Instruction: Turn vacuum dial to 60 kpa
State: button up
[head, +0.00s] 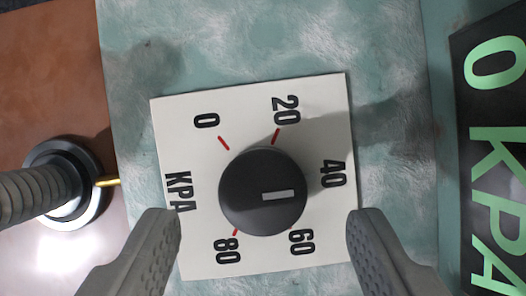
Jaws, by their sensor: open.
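The black round vacuum dial (245,210) sits on a white square plate (175,120) marked 0, 20, 40, 60 and 80 KPA. Its pale pointer bar (278,195) points right, close to the 40 label (332,173) and slightly to its 60 side. The 60 label (301,242) is at the lower right of the dial. The red tick by 40 is not visible. My gripper (264,215) is open, with one grey finger at the lower left and one at the lower right of the dial, both apart from it.
A dark display (490,150) at the right shows a green, sideways "0 KPA". The plate is on a mottled teal panel (390,50). At the left, a ribbed grey hose (30,193) meets a round black-and-white fitting above a brown surface (50,80).

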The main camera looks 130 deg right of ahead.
aim_at(261, 196)
jog(key=shift+x, duration=1.55)
jog(key=c, duration=1)
jog(key=shift+m, duration=0.4)
jog(key=m+h, duration=0.1)
jog(key=m, duration=0.1)
jog(key=m+t+h, duration=0.1)
jog(key=m, duration=0.2)
jog(key=shift+s+a+m+t, duration=0.1)
jog(key=shift+a+m+t, duration=0.1)
jog(key=shift+m+t, duration=0.1)
jog(key=m+h, duration=0.2)
jog(key=m, duration=0.3)
jog(key=shift+a, duration=0.1)
jog(key=shift+m, duration=0.3)
